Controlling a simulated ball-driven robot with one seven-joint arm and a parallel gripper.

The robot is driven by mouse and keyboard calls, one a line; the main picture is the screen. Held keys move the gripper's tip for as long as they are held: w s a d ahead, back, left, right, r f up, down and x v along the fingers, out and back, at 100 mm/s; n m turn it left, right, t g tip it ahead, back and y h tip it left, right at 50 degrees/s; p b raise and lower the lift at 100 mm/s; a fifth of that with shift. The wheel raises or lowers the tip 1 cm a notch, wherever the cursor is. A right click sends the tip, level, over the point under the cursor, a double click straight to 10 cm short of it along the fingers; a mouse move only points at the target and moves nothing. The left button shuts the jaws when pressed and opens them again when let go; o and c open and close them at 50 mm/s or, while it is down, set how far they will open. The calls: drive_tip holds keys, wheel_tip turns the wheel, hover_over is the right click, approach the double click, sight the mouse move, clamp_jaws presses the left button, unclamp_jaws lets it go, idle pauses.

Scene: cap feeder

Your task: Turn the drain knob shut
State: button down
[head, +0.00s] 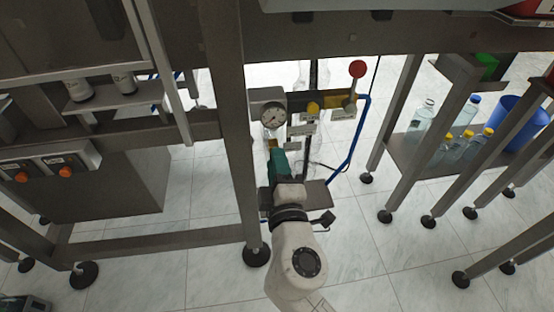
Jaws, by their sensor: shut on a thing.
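My gripper (279,164) reaches down to the small valve panel between the steel frames, below the pressure gauge (273,116). It is shut on what seems to be the drain knob. The fingertips and the knob are mostly hidden by the gripper and wrist, so the knob's angle cannot be told. A yellow knob (313,108) stands on the panel to the upper right of my gripper, apart from it. A lever with a red ball (357,69) stands upright further right, also apart from my gripper.
A blue hose (356,140) bends down right of the panel. A steel post (232,120) stands close on the left. An orange-knobbed control box (45,163) is at left.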

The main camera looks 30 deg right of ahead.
drive_tip(key=shift+n, duration=0.6)
drive_tip(key=shift+a, duration=0.1)
drive_tip(key=c, duration=0.9)
unclamp_jaws()
drive_tip(key=v, duration=1)
drive_tip(key=shift+s+p, duration=0.3)
drive_tip(key=shift+s, duration=0.05)
drive_tip(key=shift+f, duration=0.15)
